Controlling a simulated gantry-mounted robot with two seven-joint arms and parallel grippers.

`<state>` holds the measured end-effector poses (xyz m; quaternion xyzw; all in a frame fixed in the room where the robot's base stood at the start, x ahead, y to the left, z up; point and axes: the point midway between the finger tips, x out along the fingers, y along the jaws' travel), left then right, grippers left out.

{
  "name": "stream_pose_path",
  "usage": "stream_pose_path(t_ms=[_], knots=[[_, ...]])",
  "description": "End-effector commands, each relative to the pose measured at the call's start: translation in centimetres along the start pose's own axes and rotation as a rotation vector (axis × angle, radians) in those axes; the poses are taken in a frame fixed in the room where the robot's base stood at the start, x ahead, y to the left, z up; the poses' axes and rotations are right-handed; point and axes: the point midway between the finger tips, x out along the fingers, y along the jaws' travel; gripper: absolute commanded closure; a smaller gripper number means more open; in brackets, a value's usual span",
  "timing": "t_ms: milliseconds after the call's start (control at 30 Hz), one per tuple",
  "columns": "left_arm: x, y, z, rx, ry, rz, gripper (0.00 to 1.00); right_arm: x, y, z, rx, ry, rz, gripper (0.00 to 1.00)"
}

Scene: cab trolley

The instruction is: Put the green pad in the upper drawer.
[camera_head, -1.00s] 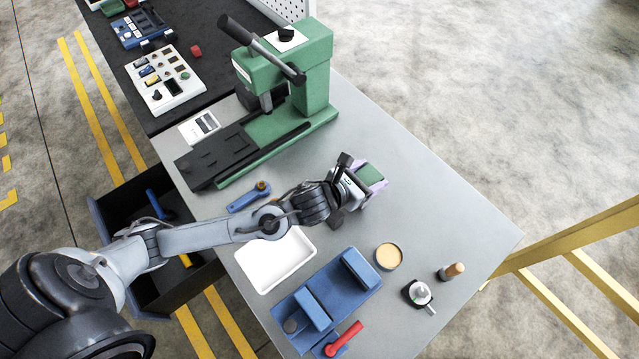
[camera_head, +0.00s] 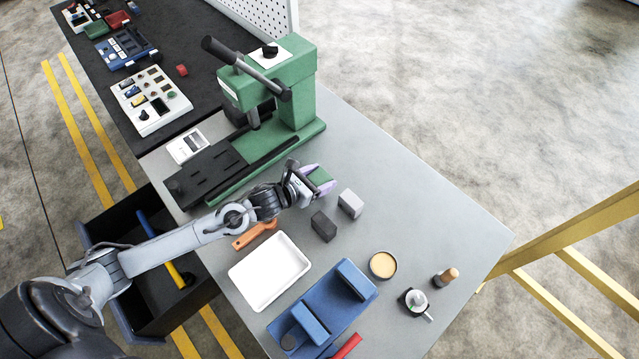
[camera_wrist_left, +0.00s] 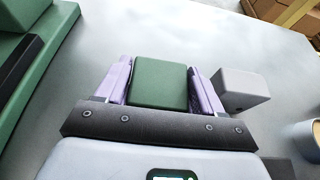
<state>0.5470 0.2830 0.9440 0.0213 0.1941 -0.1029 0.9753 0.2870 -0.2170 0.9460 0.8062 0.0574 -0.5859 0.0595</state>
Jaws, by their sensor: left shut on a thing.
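The green pad (camera_head: 319,177) is between the pale purple fingers of my left gripper (camera_head: 312,181), near the front right of the green press base. In the left wrist view the pad (camera_wrist_left: 159,82) sits squarely between both fingers, which are shut on it. I cannot tell exactly how high it is above the table. An open dark drawer (camera_head: 112,311) sticks out from the left side of the table; my left forearm crosses over it and hides part of its inside. I cannot tell whether another drawer lies below. My right gripper is not in view.
A light grey block (camera_head: 350,204) and a dark block (camera_head: 323,227) stand near the gripper. The green press (camera_head: 290,95), white tray (camera_head: 262,285), orange-handled tool (camera_head: 252,237) and blue fixture (camera_head: 335,295) surround the arm. Blue and yellow handles lie in the drawer.

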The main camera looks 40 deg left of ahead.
Motion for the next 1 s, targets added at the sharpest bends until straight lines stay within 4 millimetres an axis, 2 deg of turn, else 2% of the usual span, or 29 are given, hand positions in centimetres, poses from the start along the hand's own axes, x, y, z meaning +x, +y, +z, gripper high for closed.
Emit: stream_pose_path(t_ms=[100, 267, 733, 767, 900, 1000], knots=[[0.6, -0.1, -1.6, -0.004, 0.002, 0.000, 0.63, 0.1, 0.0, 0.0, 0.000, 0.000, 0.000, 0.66], [1.2, -0.1, -3.0, -0.002, 0.002, 0.001, 0.63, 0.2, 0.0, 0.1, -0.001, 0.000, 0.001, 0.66], [1.5, -0.1, -3.6, 0.001, 0.000, 0.000, 0.63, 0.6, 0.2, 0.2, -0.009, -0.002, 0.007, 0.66], [1.5, -0.1, -3.6, 0.001, 0.000, 0.000, 0.29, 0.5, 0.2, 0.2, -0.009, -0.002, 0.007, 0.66], [1.4, -0.1, -3.5, 0.001, 0.000, 0.000, 0.08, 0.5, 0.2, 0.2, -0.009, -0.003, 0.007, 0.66], [1.4, -0.1, -3.5, 0.000, 0.000, 0.000, 0.07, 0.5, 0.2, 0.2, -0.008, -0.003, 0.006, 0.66]])
